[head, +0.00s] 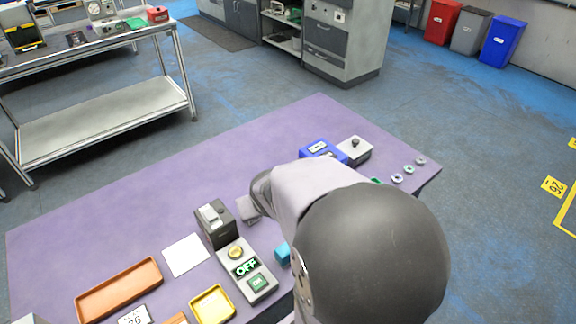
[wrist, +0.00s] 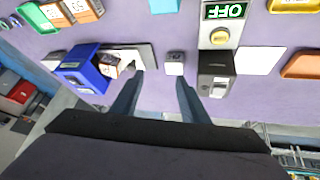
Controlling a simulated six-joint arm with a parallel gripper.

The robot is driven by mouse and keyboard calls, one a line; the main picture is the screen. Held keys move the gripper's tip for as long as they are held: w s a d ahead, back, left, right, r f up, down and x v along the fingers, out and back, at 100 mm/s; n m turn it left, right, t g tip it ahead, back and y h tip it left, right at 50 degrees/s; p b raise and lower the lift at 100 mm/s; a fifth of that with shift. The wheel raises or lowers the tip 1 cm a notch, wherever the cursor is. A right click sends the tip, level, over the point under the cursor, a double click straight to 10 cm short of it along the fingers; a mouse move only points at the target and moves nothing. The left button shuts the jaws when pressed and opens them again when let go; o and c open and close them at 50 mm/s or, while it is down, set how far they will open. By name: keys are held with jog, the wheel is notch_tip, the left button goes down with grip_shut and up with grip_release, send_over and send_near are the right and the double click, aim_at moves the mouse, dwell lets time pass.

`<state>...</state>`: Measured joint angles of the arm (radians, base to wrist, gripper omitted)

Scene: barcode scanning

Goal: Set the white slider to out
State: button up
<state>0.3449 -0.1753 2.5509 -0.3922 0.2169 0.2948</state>
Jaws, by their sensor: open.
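My gripper (wrist: 160,78) is open, its two dark fingers apart with nothing between the tips in the wrist view. In the head view my gripper (head: 255,202) hangs over the middle of the purple table. A dark box (head: 221,233) with a pale raised piece (head: 211,213) on top, which may be the white slider, stands left of it. In the wrist view the dark box (wrist: 215,88) is right of the fingers. A small grey block (wrist: 175,60) lies ahead of the fingertips. I cannot tell the slider's position or any out marking.
A grey panel with a green OFF display (head: 245,268) adjoins the dark box. A blue box (head: 318,148) and grey slab with a dark knob (head: 355,150) are at the back right. A white sheet (head: 186,255), brown tray (head: 118,288) and yellow tray (head: 212,304) lie left.

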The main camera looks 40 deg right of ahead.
jog(key=s+a+r+g+y+p, duration=0.3)
jog(key=s+a+r+g+p, duration=0.2)
jog(key=a+r+p, duration=0.5)
jog(key=w+d+f+m+t+y+b, duration=0.1)
jog(key=w+d+f+m+y+b, duration=0.1)
jog(key=w+d+f+m+b, duration=0.75)
jog(key=w+d+f+m+t+y, duration=0.1)
jog(key=w+d+f+m, duration=0.5)
jog(key=d+m, duration=0.95)
jog(key=shift+n, duration=0.6)
jog(key=shift+w+a+f+p, duration=0.15)
jog(key=shift+f+p, duration=0.35)
jog(key=shift+f, duration=1.1)
jog(key=shift+w+d+f+p, duration=0.1)
jog(key=shift+f+p, duration=0.35)
jog(key=shift+f, duration=1.1)
